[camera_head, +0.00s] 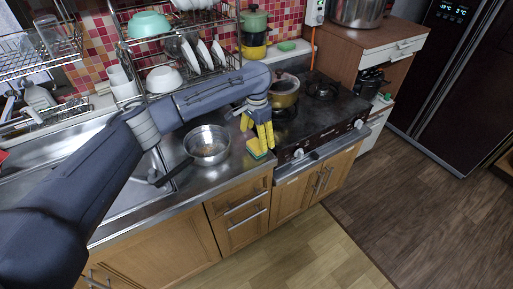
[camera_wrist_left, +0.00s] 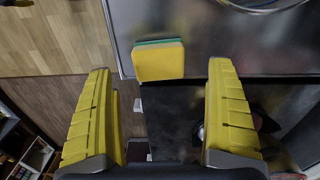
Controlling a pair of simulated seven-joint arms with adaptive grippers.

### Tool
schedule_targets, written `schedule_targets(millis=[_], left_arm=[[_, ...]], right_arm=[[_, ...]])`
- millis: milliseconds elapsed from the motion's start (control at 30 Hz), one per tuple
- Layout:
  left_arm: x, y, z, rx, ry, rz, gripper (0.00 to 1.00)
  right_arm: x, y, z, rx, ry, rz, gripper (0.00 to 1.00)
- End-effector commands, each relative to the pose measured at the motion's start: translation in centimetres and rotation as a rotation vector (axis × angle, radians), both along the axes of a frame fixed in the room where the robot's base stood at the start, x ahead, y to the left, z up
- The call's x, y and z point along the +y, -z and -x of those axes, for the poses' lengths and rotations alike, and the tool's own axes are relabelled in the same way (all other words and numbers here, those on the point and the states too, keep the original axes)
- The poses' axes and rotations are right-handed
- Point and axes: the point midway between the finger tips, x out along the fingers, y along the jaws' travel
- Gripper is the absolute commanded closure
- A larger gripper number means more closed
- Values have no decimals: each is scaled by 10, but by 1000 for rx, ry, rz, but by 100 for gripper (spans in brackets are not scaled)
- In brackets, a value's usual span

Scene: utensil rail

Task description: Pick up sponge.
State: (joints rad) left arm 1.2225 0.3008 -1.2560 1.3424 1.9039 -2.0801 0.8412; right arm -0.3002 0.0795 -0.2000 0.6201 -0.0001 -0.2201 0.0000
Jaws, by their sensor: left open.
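A yellow sponge with a green layer (camera_head: 257,149) lies on the steel counter near its front edge, between the pan and the stove. My left gripper (camera_head: 257,136) is open, with its yellow fingers pointing down right by the sponge. In the left wrist view the sponge (camera_wrist_left: 158,62) appears between and just beyond the two spread fingertips, with a gap on each side. The gripper holds nothing. My right gripper is not in view.
A steel pan (camera_head: 207,146) with a dark handle stands left of the sponge. The black stove (camera_head: 320,107) with a brass-coloured pot (camera_head: 284,92) is to the right. A dish rack (camera_head: 180,45) stands behind my left arm.

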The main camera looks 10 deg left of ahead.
Motion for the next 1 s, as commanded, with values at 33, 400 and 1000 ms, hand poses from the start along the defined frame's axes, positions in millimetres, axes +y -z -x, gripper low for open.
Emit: schedule_targets(millis=[33,400,1000], left_arm=[[0,4,1,2,0,1,11],[1,45,2,1,-2,0,11],[1,51,2,1,-1,-1,34]], right_arm=[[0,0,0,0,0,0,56],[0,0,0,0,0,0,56],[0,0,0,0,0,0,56]])
